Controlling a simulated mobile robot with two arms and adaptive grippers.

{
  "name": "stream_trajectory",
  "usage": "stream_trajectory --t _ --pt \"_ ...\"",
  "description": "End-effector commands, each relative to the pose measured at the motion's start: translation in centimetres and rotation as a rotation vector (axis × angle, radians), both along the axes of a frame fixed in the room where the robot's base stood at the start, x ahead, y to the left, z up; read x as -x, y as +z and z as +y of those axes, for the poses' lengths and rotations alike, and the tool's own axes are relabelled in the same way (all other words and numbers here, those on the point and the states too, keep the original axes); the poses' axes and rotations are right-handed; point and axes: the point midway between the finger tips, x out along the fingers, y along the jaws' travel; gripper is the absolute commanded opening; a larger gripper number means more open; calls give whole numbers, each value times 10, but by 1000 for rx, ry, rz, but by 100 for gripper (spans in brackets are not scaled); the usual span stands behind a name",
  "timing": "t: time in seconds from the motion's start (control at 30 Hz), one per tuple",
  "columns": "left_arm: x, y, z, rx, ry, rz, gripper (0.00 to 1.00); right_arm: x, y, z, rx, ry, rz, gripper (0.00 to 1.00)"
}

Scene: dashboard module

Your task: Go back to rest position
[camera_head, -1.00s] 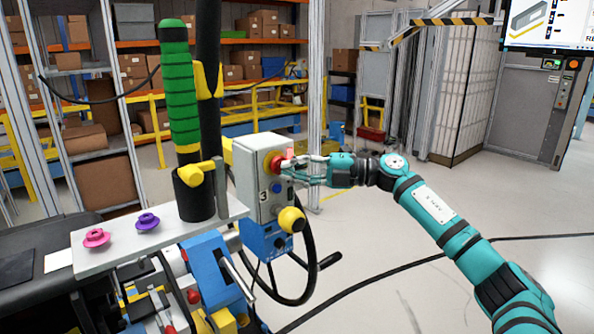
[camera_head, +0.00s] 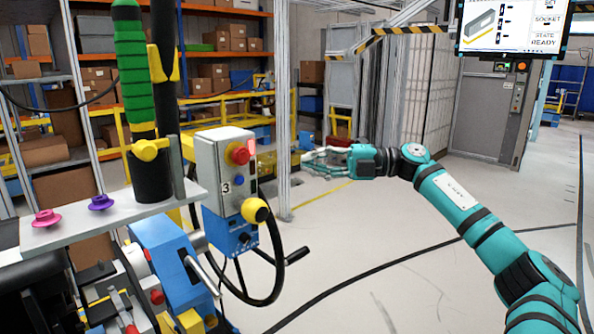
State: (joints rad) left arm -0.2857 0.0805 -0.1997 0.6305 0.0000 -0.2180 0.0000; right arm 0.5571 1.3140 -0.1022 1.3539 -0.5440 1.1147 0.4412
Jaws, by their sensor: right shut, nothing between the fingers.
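My right gripper (camera_head: 312,162) is at the end of the teal right arm, which reaches in from the lower right. It is shut and empty, in the air to the right of the grey control box (camera_head: 225,170). A clear gap lies between its fingertips and the red button (camera_head: 238,153) on that box. The box also carries a blue button, a yellow knob (camera_head: 255,210) and the number 3. My left gripper is not in view.
A pink knob (camera_head: 46,218) and a purple knob (camera_head: 101,202) sit on the grey plate at left. A green-wrapped post (camera_head: 132,75) stands behind them. A black handwheel (camera_head: 275,270) juts out below the box. The floor (camera_head: 400,270) at right is open. A monitor (camera_head: 512,28) hangs at upper right.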

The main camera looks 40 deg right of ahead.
Motion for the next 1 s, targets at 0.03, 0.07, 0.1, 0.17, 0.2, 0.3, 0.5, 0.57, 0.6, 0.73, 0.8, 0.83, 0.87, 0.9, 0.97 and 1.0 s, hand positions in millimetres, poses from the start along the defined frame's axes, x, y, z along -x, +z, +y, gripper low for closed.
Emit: stream_trajectory --t 0.03,0.07,0.1,0.17,0.2,0.3,0.5,0.57,0.6,0.73,0.8,0.83,0.87,0.9,0.97,1.0 --pt "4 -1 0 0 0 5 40 1 -1 -1 1 0 1 0" --pt "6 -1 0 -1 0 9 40 1 0 -1 1 0 1 0" --pt "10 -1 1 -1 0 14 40 1 0 -1 1 0 1 0" --pt "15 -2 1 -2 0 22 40 1 0 -1 0 0 0 0" --pt "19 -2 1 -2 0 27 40 1 0 -1 0 0 0 0" --pt "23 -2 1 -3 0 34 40 1 0 -1 0 0 0 0" --pt "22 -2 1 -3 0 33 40 1 0 -1 0 0 0 0" --pt "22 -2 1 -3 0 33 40 1 0 -1 0 0 0 0" --pt "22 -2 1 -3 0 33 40 0 -1 -1 -3 -1 1 0" --pt "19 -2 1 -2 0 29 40 -16 -25 -6 -76 -35 21 0" --pt "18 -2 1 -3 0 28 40 -34 -55 -14 -162 -84 48 0" --pt "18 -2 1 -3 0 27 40 -42 -72 -18 -205 -113 63 0" --pt "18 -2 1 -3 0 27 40 -51 -91 -22 -250 -145 82 0" --pt "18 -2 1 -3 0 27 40 -61 -118 -28 -309 -192 109 0" --pt "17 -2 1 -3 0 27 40 -73 -162 -36 -391 -269 155 0" --pt "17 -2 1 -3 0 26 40 -79 -192 -41 -439 -321 187 0"
